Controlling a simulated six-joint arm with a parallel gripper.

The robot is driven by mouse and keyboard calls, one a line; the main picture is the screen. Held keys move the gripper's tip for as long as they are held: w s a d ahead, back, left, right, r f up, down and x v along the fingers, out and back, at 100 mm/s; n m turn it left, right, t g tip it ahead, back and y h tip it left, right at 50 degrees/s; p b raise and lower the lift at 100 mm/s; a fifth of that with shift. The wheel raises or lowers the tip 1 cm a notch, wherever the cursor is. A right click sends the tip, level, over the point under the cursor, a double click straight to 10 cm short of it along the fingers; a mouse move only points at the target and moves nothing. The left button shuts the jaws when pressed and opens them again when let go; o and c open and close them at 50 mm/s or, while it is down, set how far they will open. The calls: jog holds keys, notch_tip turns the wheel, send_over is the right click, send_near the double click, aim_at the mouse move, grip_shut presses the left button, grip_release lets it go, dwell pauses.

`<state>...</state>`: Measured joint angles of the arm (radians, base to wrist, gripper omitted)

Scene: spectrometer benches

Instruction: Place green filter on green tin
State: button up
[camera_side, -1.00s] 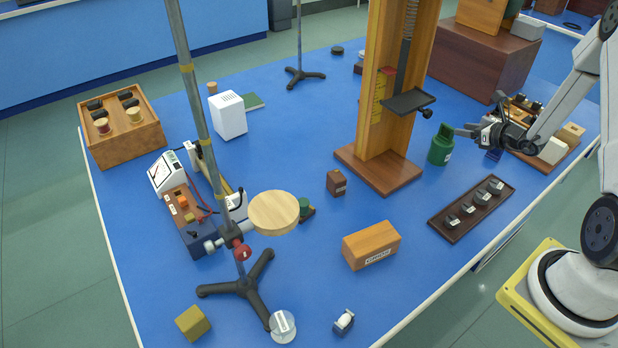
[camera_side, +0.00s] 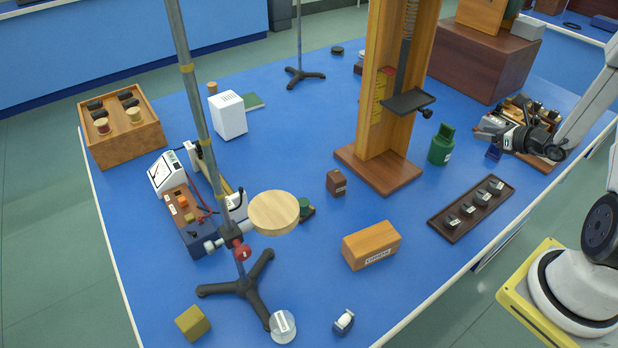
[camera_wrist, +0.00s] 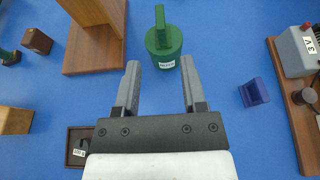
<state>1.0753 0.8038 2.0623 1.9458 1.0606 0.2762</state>
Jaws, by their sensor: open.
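The green tin (camera_side: 439,154) stands upright on the blue bench, right of the wooden column stand, with a white label on its side. The green filter (camera_side: 448,132) is a flat green piece that appears to stand upright on the tin's top. In the wrist view the tin (camera_wrist: 165,52) is just beyond my fingertips, and the filter (camera_wrist: 160,22) rises from it. My gripper (camera_wrist: 161,66) is open and empty, its two fingers spread and pointing toward the tin, apart from it. In the side view my gripper (camera_side: 481,134) is right of the tin.
A blue block (camera_wrist: 254,92) sits right of the tin. The wooden column stand (camera_side: 380,172) is close on the left. A tray of dark weights (camera_side: 459,230) lies in front, and a board with equipment (camera_side: 546,163) is at the right. Clear blue bench surrounds the tin.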

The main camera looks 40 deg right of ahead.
jog(key=a+r+n+g+y, duration=0.2)
jog(key=a+n+g+y, duration=0.45)
jog(key=a+n, duration=1)
jog(key=s+a+r+n+g+h, duration=0.2)
jog(key=a+n+h, duration=0.1)
jog(key=a+n, duration=0.5)
jog(key=s+a+r+n+g+h, duration=0.2)
jog(key=s+a+n+h, duration=0.1)
jog(key=a+n, duration=0.5)
jog(key=n, duration=0.3)
jog(key=shift+s+r, duration=0.25)
jog(key=shift+s, duration=0.1)
